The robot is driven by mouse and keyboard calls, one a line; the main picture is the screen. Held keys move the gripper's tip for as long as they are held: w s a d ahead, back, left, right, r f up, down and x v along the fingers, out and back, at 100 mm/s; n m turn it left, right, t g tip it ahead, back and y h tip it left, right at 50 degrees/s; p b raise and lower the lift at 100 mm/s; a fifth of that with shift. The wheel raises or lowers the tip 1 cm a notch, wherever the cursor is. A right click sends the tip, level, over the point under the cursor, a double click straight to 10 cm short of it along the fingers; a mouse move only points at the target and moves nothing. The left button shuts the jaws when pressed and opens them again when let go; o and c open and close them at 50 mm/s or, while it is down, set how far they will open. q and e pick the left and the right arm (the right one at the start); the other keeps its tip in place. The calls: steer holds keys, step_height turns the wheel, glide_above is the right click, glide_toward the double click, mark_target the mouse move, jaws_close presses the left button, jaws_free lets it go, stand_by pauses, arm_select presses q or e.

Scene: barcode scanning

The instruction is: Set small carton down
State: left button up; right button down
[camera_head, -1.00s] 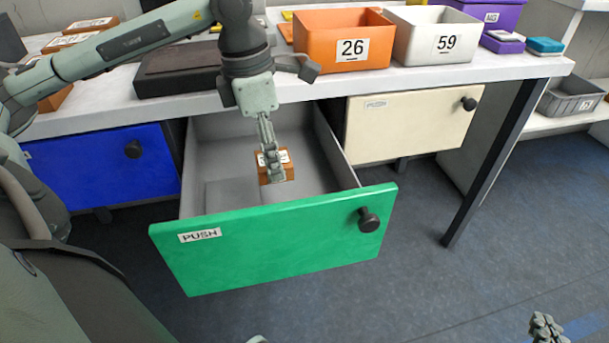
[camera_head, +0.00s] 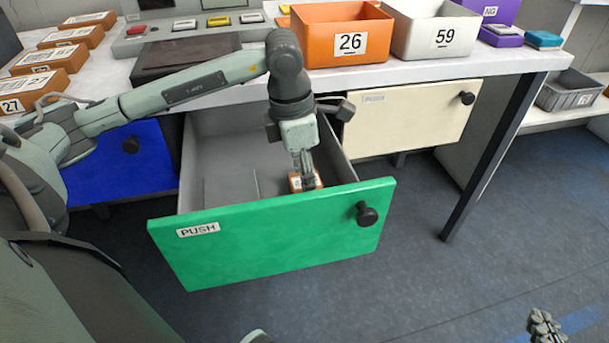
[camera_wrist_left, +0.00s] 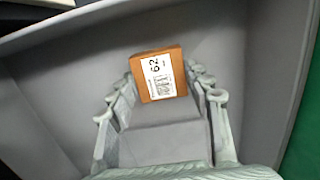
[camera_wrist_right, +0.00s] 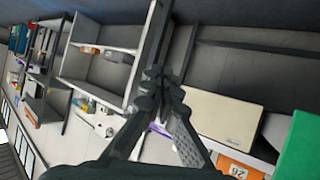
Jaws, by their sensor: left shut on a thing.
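The small brown carton (camera_head: 308,181), with a white label, is low inside the open green-fronted drawer (camera_head: 270,240), towards its right front. In the left wrist view the carton (camera_wrist_left: 158,74) shows the number 62 and sits between the fingertips. My left gripper (camera_head: 305,175) points down into the drawer and is shut on the carton. I cannot tell whether the carton's underside touches the drawer floor (camera_wrist_left: 160,140). My right gripper (camera_head: 543,325) is at the lower right of the head view, far from the drawer; in its wrist view its fingertips (camera_wrist_right: 158,82) meet, empty.
The drawer's grey walls and green front stand close around my left gripper. Above are the white tabletop (camera_head: 420,72), an orange bin (camera_head: 345,20) and a white bin (camera_head: 430,30). Several larger brown boxes (camera_head: 60,60) lie at the left. Floor is free at the right.

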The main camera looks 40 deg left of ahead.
mark_target(298, 183)
arm_select(q)
steer(key=shift+f, duration=0.1)
steer(key=o, duration=1.2)
steer(key=shift+o, duration=0.2)
arm_select(e)
steer(key=shift+w+a+r+t, duration=0.25)
steer(key=shift+a+r+t, duration=0.05)
steer(key=shift+a+r, duration=0.2)
steer(key=shift+d, duration=0.15)
arm_select(q)
steer(key=shift+r, duration=0.25)
step_height(298, 183, up, 12)
steer(key=s+p, duration=0.1)
steer(key=shift+a+f, duration=0.15)
steer(key=shift+a, duration=0.3)
arm_select(e)
steer(key=s+d+f+g+h, duration=0.2)
steer(key=s+d+f+g, duration=0.2)
steer(key=d+f, duration=0.1)
steer(key=shift+s+d+f, duration=0.3)
steer(key=shift+f, duration=0.05)
arm_select(q)
steer(key=shift+s, duration=0.1)
